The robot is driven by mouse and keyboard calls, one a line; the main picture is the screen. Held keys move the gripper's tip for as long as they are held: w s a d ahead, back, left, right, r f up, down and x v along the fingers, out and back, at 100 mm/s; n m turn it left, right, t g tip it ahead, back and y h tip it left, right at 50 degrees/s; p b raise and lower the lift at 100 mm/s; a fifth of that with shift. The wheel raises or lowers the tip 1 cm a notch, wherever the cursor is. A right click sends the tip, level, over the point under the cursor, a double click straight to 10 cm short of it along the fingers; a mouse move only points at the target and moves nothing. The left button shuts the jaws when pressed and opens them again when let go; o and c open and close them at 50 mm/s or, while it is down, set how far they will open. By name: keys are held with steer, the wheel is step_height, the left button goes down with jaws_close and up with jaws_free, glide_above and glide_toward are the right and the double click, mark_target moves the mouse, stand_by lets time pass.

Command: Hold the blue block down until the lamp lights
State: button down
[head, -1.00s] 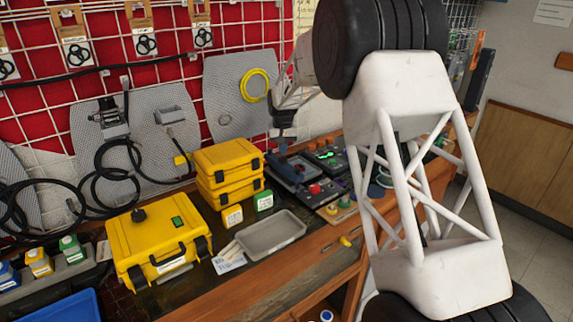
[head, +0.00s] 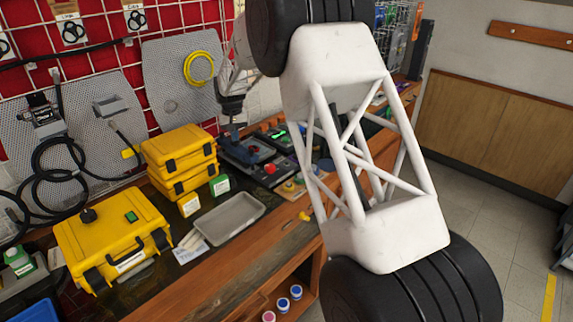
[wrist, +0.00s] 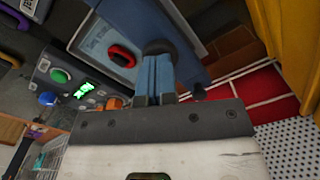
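A blue block-like housing (head: 237,151) with a grey face stands on the bench below my gripper (head: 232,126). In the wrist view the blue housing (wrist: 150,18) fills the upper middle, with a red ring-shaped part on its face. My gripper (wrist: 155,78) shows two blue-tinted fingers side by side, apparently shut, with a dark end over the housing. I cannot tell whether they touch it. A lit green display (wrist: 85,90) shows on a dark panel beside it. A small blue dome (wrist: 47,99) there looks unlit; I cannot tell which is the task's lamp.
A red knob (head: 270,169) sits in front of the housing. Stacked yellow cases (head: 180,160) stand to its left, with a grey tray (head: 230,218) in front. A larger yellow case (head: 112,240) is farther left. My arm covers part of the bench's right side.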

steer(key=shift+f, duration=1.3)
stand_by(2.2)
steer(key=shift+r, duration=4.55)
steer(key=shift+d+r, duration=0.1)
